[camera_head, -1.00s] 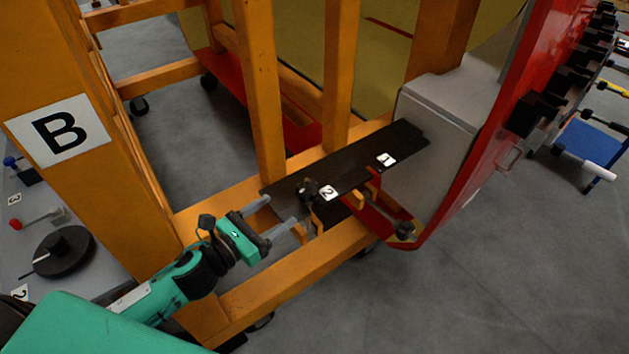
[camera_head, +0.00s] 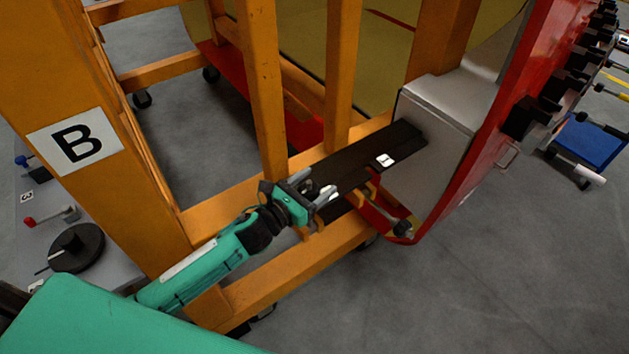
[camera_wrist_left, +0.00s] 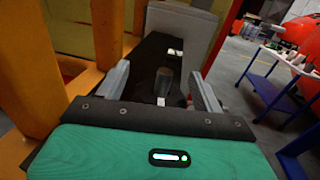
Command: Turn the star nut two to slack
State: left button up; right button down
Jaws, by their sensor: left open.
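The dark plate (camera_head: 350,168) lies across the orange frame and reaches the grey box. The white label of number two (camera_head: 326,197) shows at the plate's near end, partly covered by my gripper. My left gripper (camera_head: 312,190) is over that near end, with its jaws apart. In the left wrist view a dark upright knob, which I take for star nut two (camera_wrist_left: 163,83), stands between the two open fingers of my left gripper (camera_wrist_left: 160,84). There is a gap on both sides of it. In the head view this nut is hidden behind the gripper. My right gripper is not in view.
The label of number one (camera_head: 386,160) is farther along the plate. Orange posts (camera_head: 262,90) and a lower beam (camera_head: 290,270) stand close around my arm. A blue cart (camera_head: 590,142) is at the right.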

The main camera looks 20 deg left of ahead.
pick_arm(q)
jog(key=c, duration=1)
jog(key=shift+f+n+t+y, duration=0.1)
jog(key=shift+n+t+y, duration=0.2)
jog(key=shift+n+y, duration=0.15)
jog(key=n+t+y+b, duration=0.1)
jog(key=n+y, duration=0.1)
jog(key=y, duration=0.1)
jog(key=shift+w, duration=0.1)
jog(key=n+y, duration=0.1)
jog(key=y, duration=0.1)
jog(key=n+y+b, duration=0.1)
jog(key=y, duration=0.1)
jog(key=n+y, duration=0.1)
jog(key=y, duration=0.1)
jog(key=shift+a+n+t+b, duration=0.3)
jog(key=shift+a+n, duration=0.05)
jog(key=n+y, duration=0.1)
jog(key=n+g+y, duration=0.1)
jog(key=y, duration=0.1)
jog(key=n+y, duration=0.1)
jog(key=y, duration=0.1)
jog(key=shift+a+b, duration=0.3)
jog(key=shift+s+a+n+g+y, duration=0.1)
jog(key=shift+a+n+g+y, duration=0.05)
jog(key=shift+n+g+y, duration=0.95)
jog(key=shift+s+a+n+g+y, duration=0.15)
jog(key=shift+n+g+y, duration=0.35)
jog(key=shift+n+y, duration=0.7)
jog(key=shift+y, duration=0.45)
